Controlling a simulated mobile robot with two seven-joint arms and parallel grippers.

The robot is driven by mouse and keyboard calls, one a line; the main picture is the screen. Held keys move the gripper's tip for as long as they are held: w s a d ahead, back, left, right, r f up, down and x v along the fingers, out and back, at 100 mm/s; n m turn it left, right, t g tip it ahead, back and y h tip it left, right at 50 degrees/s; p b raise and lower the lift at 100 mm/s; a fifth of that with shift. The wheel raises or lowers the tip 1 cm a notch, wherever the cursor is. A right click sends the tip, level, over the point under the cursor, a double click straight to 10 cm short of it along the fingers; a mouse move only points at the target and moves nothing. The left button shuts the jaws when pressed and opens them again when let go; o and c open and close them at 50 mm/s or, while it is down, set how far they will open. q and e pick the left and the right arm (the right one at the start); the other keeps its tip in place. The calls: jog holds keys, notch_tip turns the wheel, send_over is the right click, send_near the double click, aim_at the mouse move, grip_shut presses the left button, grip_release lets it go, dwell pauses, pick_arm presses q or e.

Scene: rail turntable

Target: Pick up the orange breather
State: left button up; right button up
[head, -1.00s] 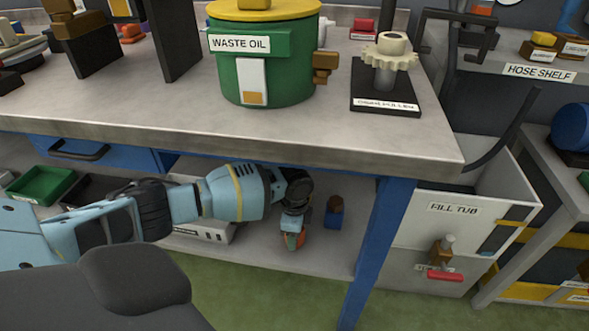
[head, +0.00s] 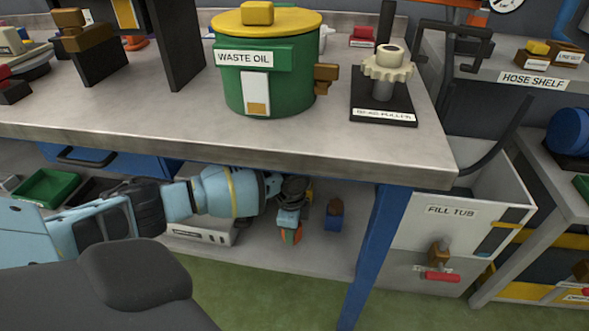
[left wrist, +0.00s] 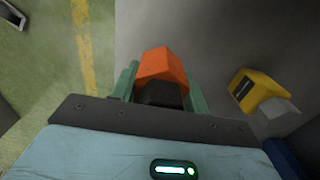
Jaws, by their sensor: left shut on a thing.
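The orange breather (left wrist: 162,68) has a faceted orange top and a dark lower part. In the left wrist view it sits between the two green fingers of my left gripper (left wrist: 162,88), which is shut on it. In the head view my left gripper (head: 291,233) is under the workbench, above the lower shelf, and a bit of the orange breather (head: 298,233) shows at its fingers. I cannot tell whether the breather touches the shelf. My right gripper is in neither view.
A small blue item with a brown top (head: 334,215) stands on the lower shelf right of the gripper. A yellow and grey item (left wrist: 262,93) is nearby in the wrist view. The blue bench leg (head: 378,235) and bench top (head: 180,133) bound the space.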

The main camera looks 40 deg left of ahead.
pick_arm(q)
jog(key=s+a+r+p, duration=0.1)
jog(key=s+a+p, duration=0.2)
jog(key=s, duration=1)
jog(key=shift+s+a+r+p, duration=0.15)
jog(key=shift+s+a+p, duration=0.2)
jog(key=shift+a, duration=1.1)
